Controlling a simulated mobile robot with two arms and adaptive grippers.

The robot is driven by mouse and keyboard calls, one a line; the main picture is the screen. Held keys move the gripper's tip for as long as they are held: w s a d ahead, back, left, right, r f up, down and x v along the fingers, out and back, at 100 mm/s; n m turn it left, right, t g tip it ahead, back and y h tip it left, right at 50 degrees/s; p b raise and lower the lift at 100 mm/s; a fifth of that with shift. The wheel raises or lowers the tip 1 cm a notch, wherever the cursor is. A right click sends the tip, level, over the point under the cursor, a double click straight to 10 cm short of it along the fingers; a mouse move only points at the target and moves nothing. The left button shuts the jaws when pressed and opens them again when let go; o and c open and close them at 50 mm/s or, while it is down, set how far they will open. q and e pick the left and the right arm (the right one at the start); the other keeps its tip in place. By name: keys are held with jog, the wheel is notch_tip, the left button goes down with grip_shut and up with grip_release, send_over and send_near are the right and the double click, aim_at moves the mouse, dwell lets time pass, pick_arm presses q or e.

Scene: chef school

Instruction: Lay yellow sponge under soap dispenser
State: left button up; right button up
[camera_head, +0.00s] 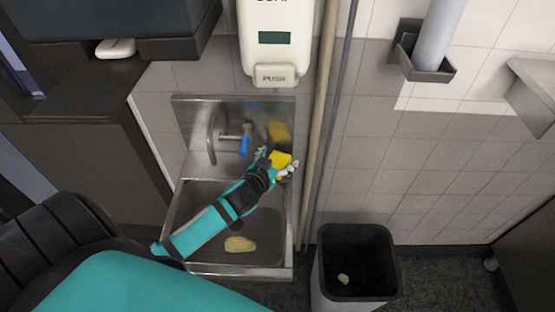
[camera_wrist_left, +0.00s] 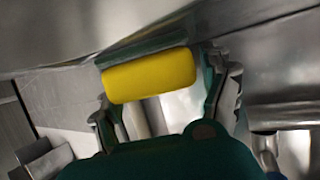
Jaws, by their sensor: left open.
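The yellow sponge (camera_head: 279,160) is at the back right of the metal sink, below the soap dispenser (camera_head: 276,40) on the wall. My left gripper (camera_head: 276,163) reaches in from the left and is open at the sponge. In the left wrist view the sponge (camera_wrist_left: 150,75) lies across the space in front of the fingers of my left gripper (camera_wrist_left: 167,100), beside a metal surface. I cannot tell whether the fingers touch it. My right gripper is not in view.
The sink basin (camera_head: 205,215) holds a pale yellow piece (camera_head: 239,244). A tap with a blue handle (camera_head: 245,140) stands left of the gripper. Pipes (camera_head: 318,130) run down the wall right of the sink. A black bin (camera_head: 355,262) stands on the floor at right.

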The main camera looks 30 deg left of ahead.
pick_arm(q)
jog(key=shift+r, duration=0.1)
jog(key=b+v, duration=0.1)
jog(key=v, duration=1.1)
